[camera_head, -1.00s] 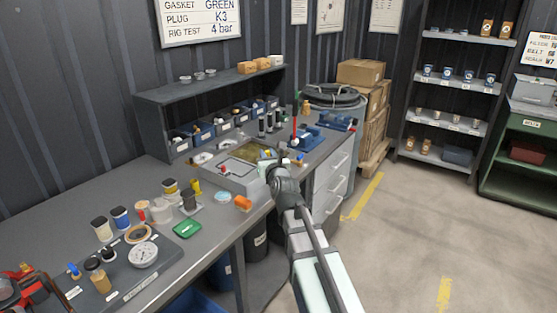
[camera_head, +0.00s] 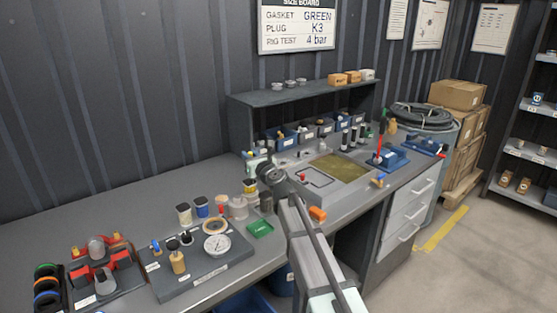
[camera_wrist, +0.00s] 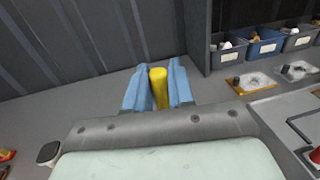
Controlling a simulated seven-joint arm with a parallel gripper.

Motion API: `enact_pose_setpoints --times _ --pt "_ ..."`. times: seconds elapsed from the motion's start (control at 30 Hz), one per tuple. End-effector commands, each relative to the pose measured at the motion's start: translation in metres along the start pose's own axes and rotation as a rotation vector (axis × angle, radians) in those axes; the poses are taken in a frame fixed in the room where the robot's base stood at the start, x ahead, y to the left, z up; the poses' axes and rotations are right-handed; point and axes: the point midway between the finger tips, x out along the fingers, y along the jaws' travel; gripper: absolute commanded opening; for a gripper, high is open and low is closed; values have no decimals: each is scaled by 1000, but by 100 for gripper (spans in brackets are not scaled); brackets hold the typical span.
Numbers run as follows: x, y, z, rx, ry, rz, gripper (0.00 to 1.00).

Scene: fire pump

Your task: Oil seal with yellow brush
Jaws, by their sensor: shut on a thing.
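My gripper (camera_wrist: 157,72) shows in the wrist view with two blue fingers shut on a yellow brush (camera_wrist: 159,88). Only a smooth yellow length of it shows between the fingers; its bristles are hidden. In the head view my wrist hides most of the gripper, which is above the bench near the left end of the shelf. A tan ring (camera_head: 215,227) lies on a dark board (camera_head: 205,274) beside a white-faced gauge (camera_head: 217,245). I cannot tell whether this ring is the oil seal.
A tray with a yellowish panel (camera_head: 340,167) lies right of my arm. A green dish (camera_head: 260,228) and an orange piece (camera_head: 317,214) lie near the front edge. The bench's back left is clear.

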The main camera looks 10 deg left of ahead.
Motion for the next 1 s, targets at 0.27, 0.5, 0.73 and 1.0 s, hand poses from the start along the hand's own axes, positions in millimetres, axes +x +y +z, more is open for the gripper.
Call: enact_pose_setpoints --times 0.27,0.5,0.73,1.0 --pt "43 66 2 -1 -1 103 0" --pt "59 97 2 0 -1 147 0" --pt "60 102 -6 0 -1 154 0" --pt "60 102 -30 0 0 153 0"
